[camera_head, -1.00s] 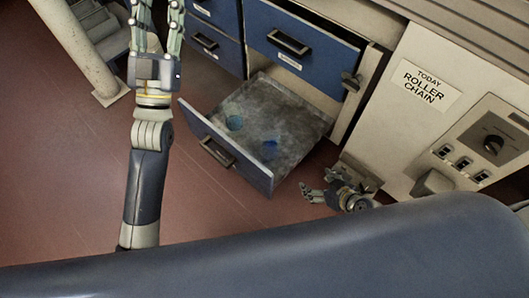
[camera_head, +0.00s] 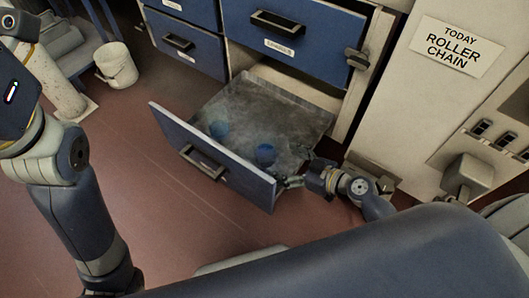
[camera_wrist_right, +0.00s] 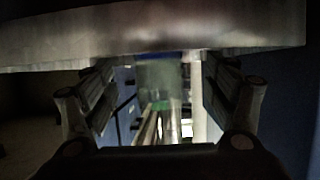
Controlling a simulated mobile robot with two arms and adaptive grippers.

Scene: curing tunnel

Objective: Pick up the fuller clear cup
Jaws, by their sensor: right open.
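Two small clear cups with blue contents stand in the open drawer (camera_head: 270,97) in the head view. The left cup (camera_head: 218,130) looks paler, and the right cup (camera_head: 265,155) shows a deeper, larger blue; their exact levels are too small to read. My right gripper (camera_head: 296,175) is open at the drawer's near right corner, just right of the right cup and apart from it. In the right wrist view a blurred, translucent shape (camera_wrist_right: 160,82) shows between the spread fingers (camera_wrist_right: 160,110). My left arm is at the left edge; its gripper is out of frame.
The drawer's blue front (camera_head: 215,160) stands between the cups and the open red floor. A closed blue drawer (camera_head: 285,45) overhangs behind. A beige control panel (camera_head: 450,95) is at the right, and a white bucket (camera_head: 117,65) stands back left.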

